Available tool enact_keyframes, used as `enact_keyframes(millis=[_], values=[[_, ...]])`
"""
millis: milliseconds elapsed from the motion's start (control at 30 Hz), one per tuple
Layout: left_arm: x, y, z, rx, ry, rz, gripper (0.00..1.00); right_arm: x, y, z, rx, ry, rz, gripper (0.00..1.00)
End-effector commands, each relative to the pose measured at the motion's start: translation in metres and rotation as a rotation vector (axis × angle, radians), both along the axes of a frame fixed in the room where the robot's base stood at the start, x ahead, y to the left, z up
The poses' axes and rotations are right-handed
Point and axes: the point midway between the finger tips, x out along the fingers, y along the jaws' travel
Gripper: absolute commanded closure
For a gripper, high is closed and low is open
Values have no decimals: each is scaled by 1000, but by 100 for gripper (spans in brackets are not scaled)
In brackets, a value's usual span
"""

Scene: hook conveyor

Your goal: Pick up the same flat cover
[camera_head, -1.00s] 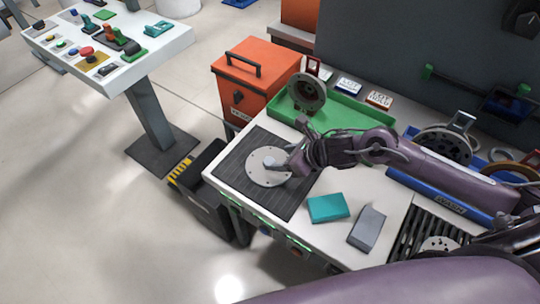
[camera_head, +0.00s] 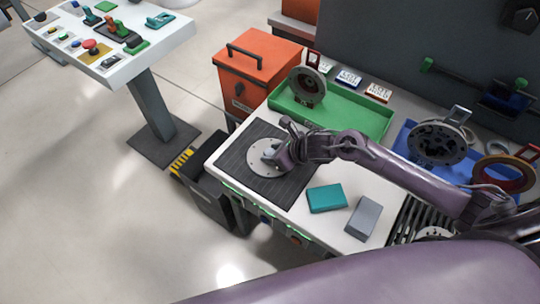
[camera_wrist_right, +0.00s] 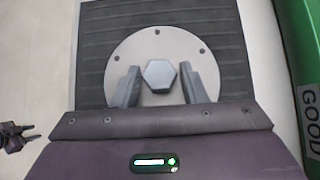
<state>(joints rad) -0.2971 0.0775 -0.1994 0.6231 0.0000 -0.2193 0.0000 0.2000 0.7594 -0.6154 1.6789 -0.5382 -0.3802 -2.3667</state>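A flat round grey cover (camera_head: 256,163) with small holes around its rim lies on the dark ribbed mat (camera_head: 283,187) at the table's left end. In the right wrist view, the cover (camera_wrist_right: 125,58) has a raised hexagonal knob (camera_wrist_right: 160,76) at its centre. My right gripper (camera_head: 272,153) is over the cover. In the right wrist view its two fingers (camera_wrist_right: 160,88) stand on either side of the knob, with a gap on each side. A small dark purple gripper, seemingly my left (camera_wrist_right: 27,134), shows at that view's left edge; its fingers are too small to judge.
A green tray (camera_head: 350,119) holding a dark ring part (camera_head: 308,88) stands behind the mat. A teal box (camera_head: 327,198) and a grey block (camera_head: 363,218) lie right of the mat. A blue tray (camera_head: 408,150) with a dark wheel-like part (camera_head: 438,143) is farther right.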

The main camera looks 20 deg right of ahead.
Motion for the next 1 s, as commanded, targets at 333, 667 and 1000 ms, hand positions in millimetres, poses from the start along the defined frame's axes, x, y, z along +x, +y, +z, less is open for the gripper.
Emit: enact_keyframes(millis=[333,667,1000], values=[[-8,1,-1,2,12,0,64,0,0,0,1,0,-1,100],[-6,1,-1,1,10,-1,64,1,0,5,3,-4,-1,100],[-3,2,-9,3,5,-2,64,3,0,59,-1,-13,3,100]])
